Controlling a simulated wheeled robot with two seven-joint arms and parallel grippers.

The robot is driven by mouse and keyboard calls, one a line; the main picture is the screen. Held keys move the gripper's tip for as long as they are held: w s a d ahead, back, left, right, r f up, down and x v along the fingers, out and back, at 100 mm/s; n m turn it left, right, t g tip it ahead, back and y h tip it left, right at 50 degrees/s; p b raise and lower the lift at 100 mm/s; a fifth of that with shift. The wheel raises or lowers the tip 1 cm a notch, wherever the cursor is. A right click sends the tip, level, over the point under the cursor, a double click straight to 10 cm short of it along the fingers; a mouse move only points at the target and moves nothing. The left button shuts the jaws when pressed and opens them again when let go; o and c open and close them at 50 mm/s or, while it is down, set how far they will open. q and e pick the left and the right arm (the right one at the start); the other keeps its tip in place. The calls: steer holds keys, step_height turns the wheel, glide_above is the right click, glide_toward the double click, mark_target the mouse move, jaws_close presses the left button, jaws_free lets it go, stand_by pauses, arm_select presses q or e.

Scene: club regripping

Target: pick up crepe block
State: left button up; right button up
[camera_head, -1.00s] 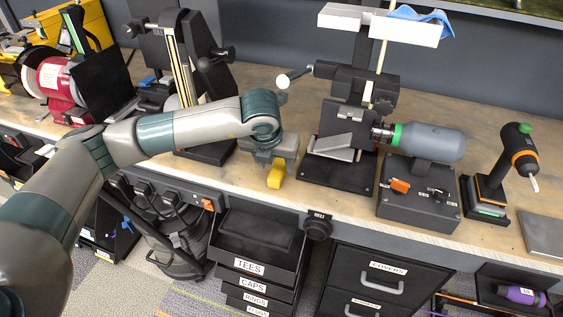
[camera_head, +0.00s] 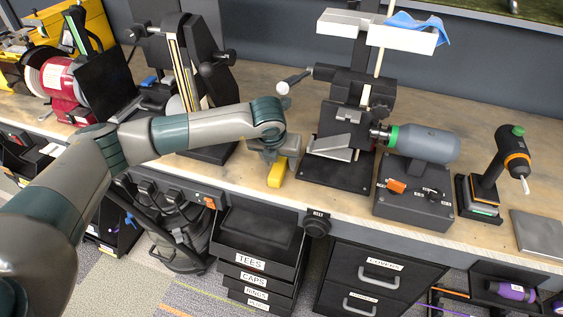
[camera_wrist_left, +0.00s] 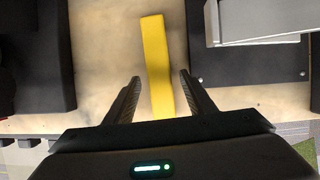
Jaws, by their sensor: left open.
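The crepe block appears to be the yellow block (camera_head: 277,173) lying on the workbench near its front edge, left of the black machine base. In the left wrist view the yellow block (camera_wrist_left: 156,62) is long and narrow, and its near end lies between the fingers. My left gripper (camera_head: 277,158) is above the block in the head view and hides part of it. In the left wrist view the left gripper (camera_wrist_left: 158,92) is open, with one finger on each side of the block and a gap to both. My right gripper is not in view.
A black machine base (camera_head: 334,171) stands just right of the block, and another black stand (camera_head: 208,152) is to its left. A grey motor on a control box (camera_head: 413,195) is farther right. The wooden bench (camera_head: 250,178) is bare around the block; its front edge is close.

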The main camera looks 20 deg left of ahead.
mark_target(274, 179)
arm_select(q)
steer(key=c, duration=1.3)
steer(key=shift+o, duration=0.2)
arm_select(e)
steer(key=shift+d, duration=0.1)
arm_select(q)
steer(key=shift+r, duration=0.2)
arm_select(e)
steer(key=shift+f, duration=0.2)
